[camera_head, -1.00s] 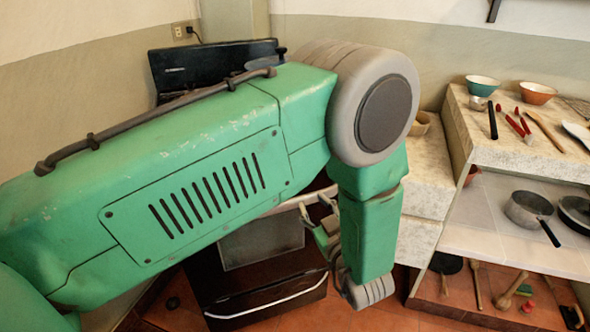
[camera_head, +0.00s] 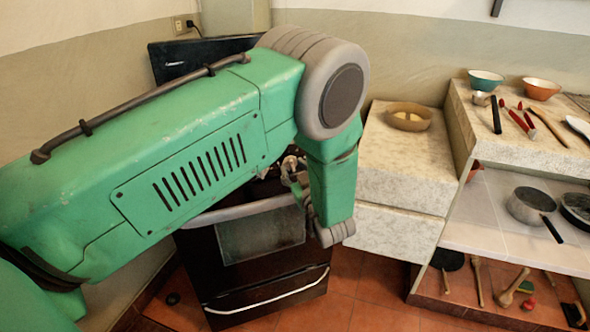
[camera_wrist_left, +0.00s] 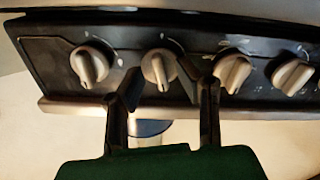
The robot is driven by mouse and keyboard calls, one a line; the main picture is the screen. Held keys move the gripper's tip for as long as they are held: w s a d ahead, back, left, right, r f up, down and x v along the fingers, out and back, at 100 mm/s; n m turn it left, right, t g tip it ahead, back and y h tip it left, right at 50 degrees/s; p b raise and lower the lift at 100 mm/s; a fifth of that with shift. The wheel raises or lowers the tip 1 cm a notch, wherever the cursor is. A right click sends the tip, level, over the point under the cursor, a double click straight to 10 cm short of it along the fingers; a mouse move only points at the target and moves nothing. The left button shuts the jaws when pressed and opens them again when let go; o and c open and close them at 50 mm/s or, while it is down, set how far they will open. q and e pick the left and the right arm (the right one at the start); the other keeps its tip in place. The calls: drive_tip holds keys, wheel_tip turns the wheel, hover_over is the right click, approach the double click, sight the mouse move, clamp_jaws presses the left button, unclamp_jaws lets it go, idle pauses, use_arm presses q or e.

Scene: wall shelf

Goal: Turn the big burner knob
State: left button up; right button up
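A dark stove panel (camera_wrist_left: 55,60) spans the left wrist view with several pale knobs in a row. My left gripper (camera_wrist_left: 165,85) is open, its two dark fingers pointing at the panel. The second knob from the left (camera_wrist_left: 158,68) lies between the fingertips, with room on both sides. Other knobs are at far left (camera_wrist_left: 88,65), just right of the right finger (camera_wrist_left: 232,72), and at far right (camera_wrist_left: 292,75). I cannot tell which one is the big burner's. In the head view the left gripper (camera_head: 294,168) is partly hidden by my arm at the stove (camera_head: 195,258). My right gripper is out of view.
A pale stone counter (camera_head: 408,165) with a tan bowl (camera_head: 409,117) stands right of the stove. Shelves farther right hold bowls, utensils and pans (camera_head: 528,205). My green arm covers much of the stove top. Tiled floor (camera_head: 365,290) is clear in front.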

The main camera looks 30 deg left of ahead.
use_arm(q)
clamp_jaws()
drive_tip(key=shift+n, duration=0.4)
drive_tip(key=n+b, duration=0.1)
drive_tip(key=n, duration=0.4)
drive_tip(key=shift+f+n, duration=0.1)
drive_tip(key=shift+n, duration=0.3)
drive_tip(key=n+b, duration=0.1)
drive_tip(key=n, duration=0.3)
drive_tip(key=shift+n+b, duration=0.4)
drive_tip(key=shift+n, duration=0.8)
drive_tip(key=shift+s+f, duration=0.1)
